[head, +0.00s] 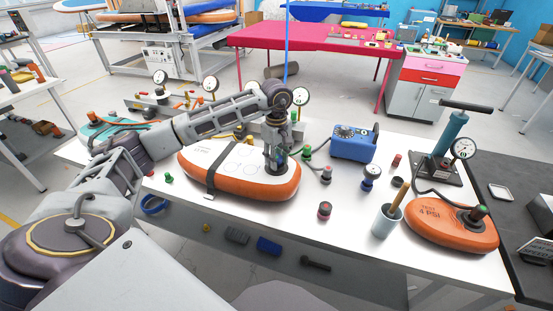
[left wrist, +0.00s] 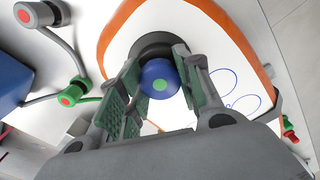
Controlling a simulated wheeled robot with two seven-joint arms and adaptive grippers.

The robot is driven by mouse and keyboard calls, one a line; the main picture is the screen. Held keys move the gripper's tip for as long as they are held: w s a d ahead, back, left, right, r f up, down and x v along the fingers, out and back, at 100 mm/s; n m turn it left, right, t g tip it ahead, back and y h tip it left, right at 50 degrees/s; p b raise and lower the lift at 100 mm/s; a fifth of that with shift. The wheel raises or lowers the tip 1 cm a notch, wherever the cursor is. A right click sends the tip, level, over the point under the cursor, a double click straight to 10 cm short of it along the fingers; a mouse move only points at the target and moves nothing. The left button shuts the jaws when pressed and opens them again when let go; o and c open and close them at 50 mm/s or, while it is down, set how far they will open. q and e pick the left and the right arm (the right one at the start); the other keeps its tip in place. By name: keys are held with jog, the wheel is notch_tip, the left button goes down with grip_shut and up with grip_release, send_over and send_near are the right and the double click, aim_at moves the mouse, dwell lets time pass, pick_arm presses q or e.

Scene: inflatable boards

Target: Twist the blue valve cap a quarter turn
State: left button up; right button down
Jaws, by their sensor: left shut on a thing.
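The blue valve cap (left wrist: 160,75) has a green dot on top and sits in a dark ring on the white face of an orange-edged inflatable board (left wrist: 200,22). In the head view this board (head: 235,178) lies on the white table with a black strap around it. My left gripper (head: 279,162) points down at the board's right end and mostly hides the cap there. In the left wrist view its green-padded fingers (left wrist: 160,88) are shut on the cap from both sides. My right gripper is not in view.
A blue box (head: 354,143) with a hose stands right of the board. A grey cup (head: 386,221), a hand pump (head: 450,135) and a small orange board (head: 440,225) are at the right. Free table lies in front.

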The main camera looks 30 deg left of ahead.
pick_arm(q)
jog(key=shift+m+b, duration=0.45)
jog(key=shift+m, duration=1.15)
jog(key=o, duration=1)
jog(key=shift+r, duration=0.1)
jog(key=shift+r, duration=5.95)
notch_tip(320, 180, up, 9)
jog(key=p, duration=0.9)
